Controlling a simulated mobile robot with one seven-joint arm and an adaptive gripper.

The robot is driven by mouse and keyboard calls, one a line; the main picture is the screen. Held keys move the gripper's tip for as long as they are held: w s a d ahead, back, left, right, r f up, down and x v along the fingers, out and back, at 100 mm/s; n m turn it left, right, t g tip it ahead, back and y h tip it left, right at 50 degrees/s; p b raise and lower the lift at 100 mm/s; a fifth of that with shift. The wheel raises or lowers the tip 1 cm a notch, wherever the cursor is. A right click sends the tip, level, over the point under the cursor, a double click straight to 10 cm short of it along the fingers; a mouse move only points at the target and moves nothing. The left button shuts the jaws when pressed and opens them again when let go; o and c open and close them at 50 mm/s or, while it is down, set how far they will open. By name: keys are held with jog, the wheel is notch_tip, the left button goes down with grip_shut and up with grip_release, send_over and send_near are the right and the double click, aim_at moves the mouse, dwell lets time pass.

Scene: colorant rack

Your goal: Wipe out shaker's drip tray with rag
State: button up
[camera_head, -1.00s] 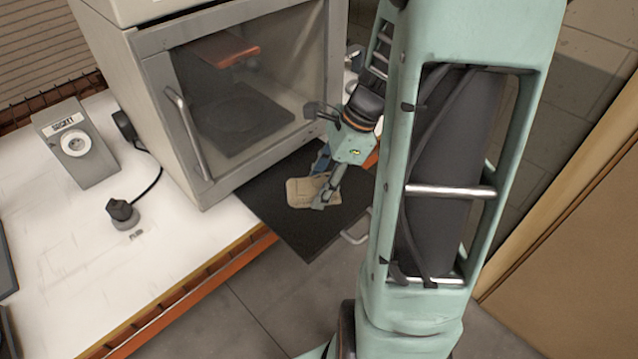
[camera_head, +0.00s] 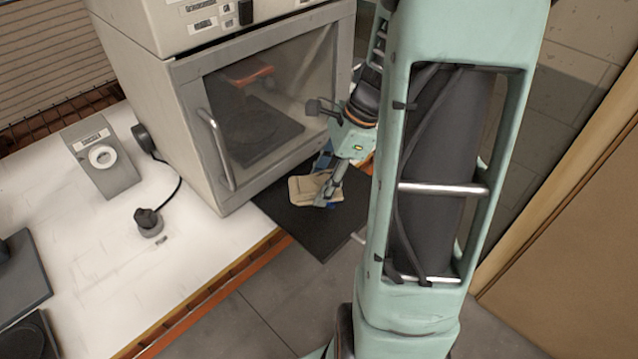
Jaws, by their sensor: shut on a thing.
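The shaker (camera_head: 178,115) is a grey cabinet with a glass door on the white bench. Its dark drip tray (camera_head: 295,222) is pulled out at the front below the door and juts past the bench edge. The tan folded rag (camera_head: 305,188) lies flat over the tray. My gripper (camera_head: 328,196) reaches down from the right and is shut on the rag at its right side. Part of the rag and the tray's right side are hidden behind my gripper and arm.
A small grey box with a round dial (camera_head: 103,165) and a dark knob-like object (camera_head: 148,221) with a cable stand on the bench at left. Dark flat items lie at the lower left. A brown panel (camera_head: 575,240) stands at right. Open floor shows below the tray.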

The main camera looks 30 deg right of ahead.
jog(key=shift+r+p, duration=0.65)
jog(key=shift+r, duration=0.45)
